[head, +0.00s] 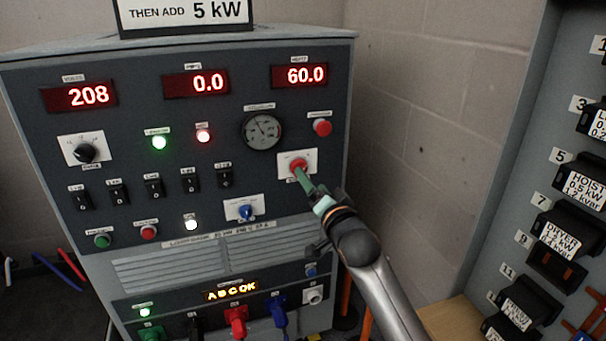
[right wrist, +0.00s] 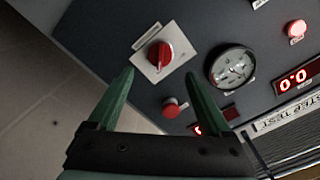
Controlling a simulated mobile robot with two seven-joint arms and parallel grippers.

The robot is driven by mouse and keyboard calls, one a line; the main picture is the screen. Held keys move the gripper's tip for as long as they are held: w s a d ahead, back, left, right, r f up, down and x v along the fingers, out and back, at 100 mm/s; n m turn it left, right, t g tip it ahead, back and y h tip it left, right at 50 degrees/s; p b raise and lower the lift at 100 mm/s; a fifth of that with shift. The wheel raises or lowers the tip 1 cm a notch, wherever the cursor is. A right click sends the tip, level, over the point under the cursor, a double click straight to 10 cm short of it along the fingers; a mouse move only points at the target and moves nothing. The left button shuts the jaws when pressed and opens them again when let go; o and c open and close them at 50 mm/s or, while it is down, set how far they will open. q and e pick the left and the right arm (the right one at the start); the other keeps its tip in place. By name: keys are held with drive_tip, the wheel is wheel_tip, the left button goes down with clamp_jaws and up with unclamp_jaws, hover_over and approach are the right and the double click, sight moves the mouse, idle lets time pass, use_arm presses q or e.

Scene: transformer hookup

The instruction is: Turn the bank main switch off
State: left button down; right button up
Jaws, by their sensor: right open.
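A red rotary switch (head: 298,165) on a white plate sits at the right side of the grey load bank panel (head: 215,160); its label is too small to read. In the right wrist view its red knob (right wrist: 158,55) has a pale stripe and stands just beyond the fingertips, between their lines. My right gripper (head: 306,182) has green fingers and reaches up to the switch from the lower right, covering part of it in the head view. In the right wrist view the gripper (right wrist: 159,75) is open and empty. Contact with the knob cannot be told. My left gripper is not in view.
A round gauge (head: 262,131) and a red push button (head: 322,127) are close to the switch. A blue rotary switch (head: 246,210) sits lower left. Cable plugs (head: 237,320) stick out below. A breaker cabinet (head: 520,180) stands at the right.

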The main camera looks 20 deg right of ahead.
drive_tip(key=w, duration=0.6)
drive_tip(key=shift+w+a+b, duration=0.15)
drive_tip(key=shift+w+b, duration=0.15)
drive_tip(key=shift+b, duration=0.15)
clamp_jaws()
idle(0.4)
